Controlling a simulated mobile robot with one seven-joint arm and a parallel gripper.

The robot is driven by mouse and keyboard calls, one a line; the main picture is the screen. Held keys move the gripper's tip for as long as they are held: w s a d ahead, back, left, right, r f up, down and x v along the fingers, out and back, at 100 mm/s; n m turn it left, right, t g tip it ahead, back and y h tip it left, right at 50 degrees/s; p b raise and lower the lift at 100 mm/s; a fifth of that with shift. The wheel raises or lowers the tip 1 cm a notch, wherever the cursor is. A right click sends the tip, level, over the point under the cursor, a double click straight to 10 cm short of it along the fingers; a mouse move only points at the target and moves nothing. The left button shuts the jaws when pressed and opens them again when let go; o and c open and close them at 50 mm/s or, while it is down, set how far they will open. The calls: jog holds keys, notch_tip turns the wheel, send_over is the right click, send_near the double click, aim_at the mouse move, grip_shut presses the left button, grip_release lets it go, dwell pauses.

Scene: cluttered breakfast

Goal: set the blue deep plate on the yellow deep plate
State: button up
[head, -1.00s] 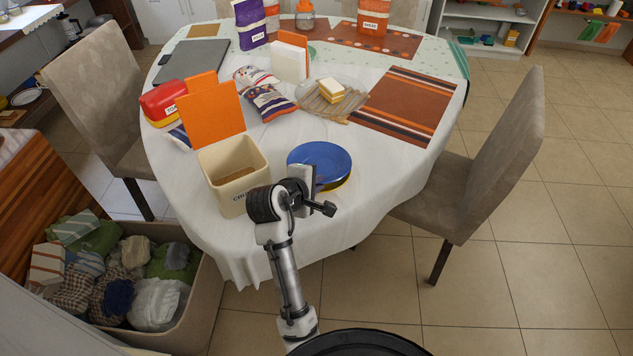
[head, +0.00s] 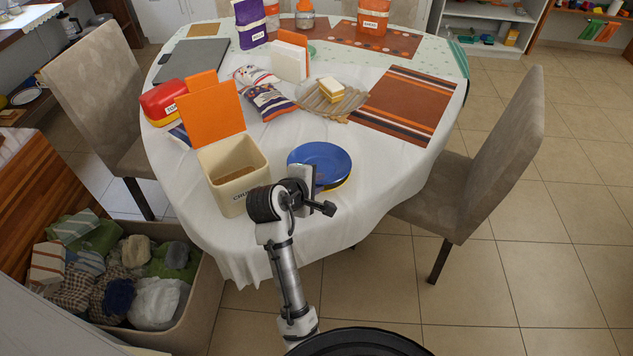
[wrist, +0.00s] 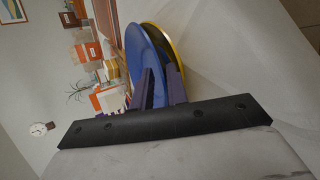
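The blue deep plate (head: 319,159) is on the table's near side, with the yellow deep plate (head: 343,184) directly under it. Only a yellow edge shows at the lower right. In the wrist view the blue plate (wrist: 143,58) overlaps the yellow plate (wrist: 180,62), their rims close together. Full contact between them cannot be made out. My gripper (head: 304,173) is at the near left rim of the plates. In the wrist view its fingers (wrist: 160,80) stand apart with a gap, one on each side of the blue rim; it looks open around that rim.
A wooden dish with a sandwich (head: 331,98) and a striped mat (head: 405,105) lie farther back. The tablecloth to the right of the plates is clear.

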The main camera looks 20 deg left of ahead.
jog(key=shift+s+r, duration=0.1)
jog(key=shift+p+v, duration=1.85)
jog(key=shift+p, duration=0.05)
jog(key=o, duration=0.6)
jog(key=shift+s, duration=0.1)
jog(key=shift+s+a+p, duration=0.2)
jog(key=shift+s+p, duration=0.3)
jog(key=shift+s, duration=0.7)
jog(key=shift+s+a+p, duration=0.2)
jog(key=shift+s+p, duration=0.25)
jog(key=shift+s, duration=0.8)
jog(key=shift+s+a+p, duration=0.25)
jog(key=shift+s+p, duration=0.25)
jog(key=shift+s, duration=0.7)
